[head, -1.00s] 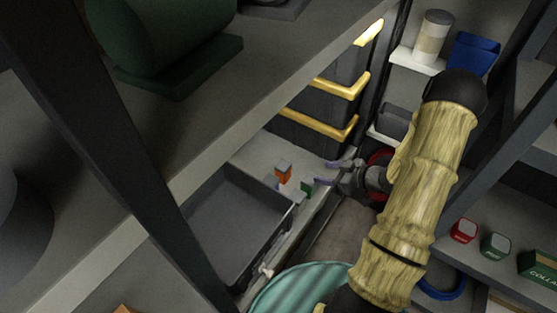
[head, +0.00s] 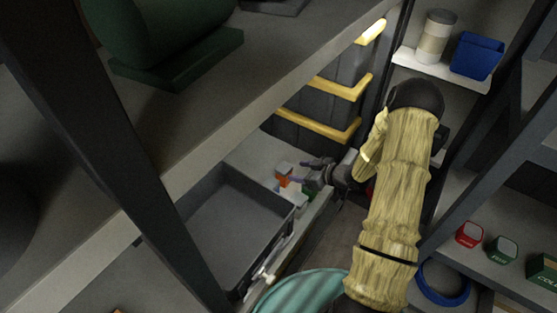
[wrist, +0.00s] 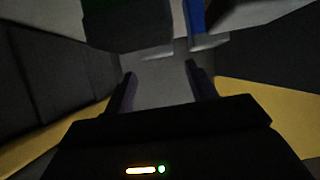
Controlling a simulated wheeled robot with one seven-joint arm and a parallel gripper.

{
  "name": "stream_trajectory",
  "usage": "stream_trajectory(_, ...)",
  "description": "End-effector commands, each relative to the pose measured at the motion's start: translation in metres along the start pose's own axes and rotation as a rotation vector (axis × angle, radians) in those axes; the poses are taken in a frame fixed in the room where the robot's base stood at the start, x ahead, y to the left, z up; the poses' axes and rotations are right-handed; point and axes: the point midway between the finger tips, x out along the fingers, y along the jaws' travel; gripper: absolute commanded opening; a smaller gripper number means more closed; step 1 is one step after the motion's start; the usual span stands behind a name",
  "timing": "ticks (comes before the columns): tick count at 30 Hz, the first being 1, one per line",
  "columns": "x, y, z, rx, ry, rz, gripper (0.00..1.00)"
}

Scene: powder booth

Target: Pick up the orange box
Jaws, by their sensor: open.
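The orange box (head: 284,181) stands on the pale shelf in the head view, just right of the grey tray. Its top looks grey and its side orange. My gripper (head: 298,172) is open and has its fingertips pointing left, close to the right of the box. The near finger seems to overlap the box's edge in the picture; I cannot tell whether it touches. In the wrist view the open fingers (wrist: 160,76) have a grey surface between them, and I cannot make out the orange box there.
A grey tray (head: 187,211) takes up the shelf to the left. A small green box (head: 309,196) and a pale item (head: 291,199) stand close to the orange box. Yellow-edged dark bins (head: 318,131) rise behind. An upper shelf (head: 185,135) overhangs the left.

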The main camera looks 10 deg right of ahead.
Motion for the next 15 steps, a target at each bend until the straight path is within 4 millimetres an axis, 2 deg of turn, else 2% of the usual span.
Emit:
stream_trajectory(3, 0.0121, 0.0004, 0.0007, 0.000, 0.000, 0.001, 0.56)
stream_trajectory(15, 0.0172, 0.0004, 0.0005, 0.000, 0.000, 0.000, 0.56)
